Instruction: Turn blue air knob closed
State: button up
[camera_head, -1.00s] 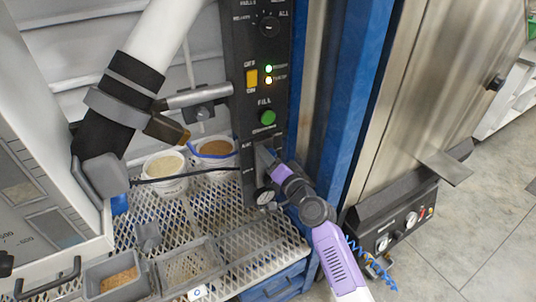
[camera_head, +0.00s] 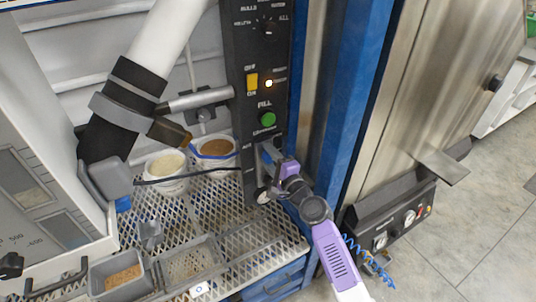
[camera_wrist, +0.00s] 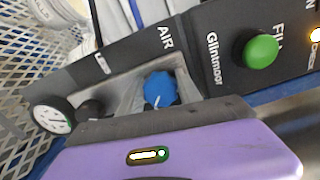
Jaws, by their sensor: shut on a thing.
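The blue air knob (camera_wrist: 160,88) sits in a recess of the black panel, beside the AIR label, in the wrist view. A white mark shows on its face. My gripper (camera_wrist: 158,104) is at the knob and shut on it; its dark edge and purple body fill the lower part of the view and hide the knob's lower side. In the head view my gripper (camera_head: 268,158) reaches the lower part of the black control panel (camera_head: 258,45) from the right. It largely hides the knob there.
A round gauge (camera_wrist: 52,114) is beside the recess. A green FILL button (camera_head: 267,119), a yellow switch (camera_head: 251,82) and a lit amber lamp (camera_head: 268,83) are higher on the panel. Two tubs (camera_head: 167,178) stand on the mesh shelf. A blue post (camera_head: 345,90) rises at right.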

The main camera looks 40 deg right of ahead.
jog(key=shift+f+m, duration=0.1)
jog(key=shift+m, duration=0.3)
jog(key=o, duration=1.4)
jog(key=shift+c, duration=0.2)
jog(key=shift+s, duration=0.15)
jog(key=v, duration=0.7)
jog(key=shift+s, duration=0.3)
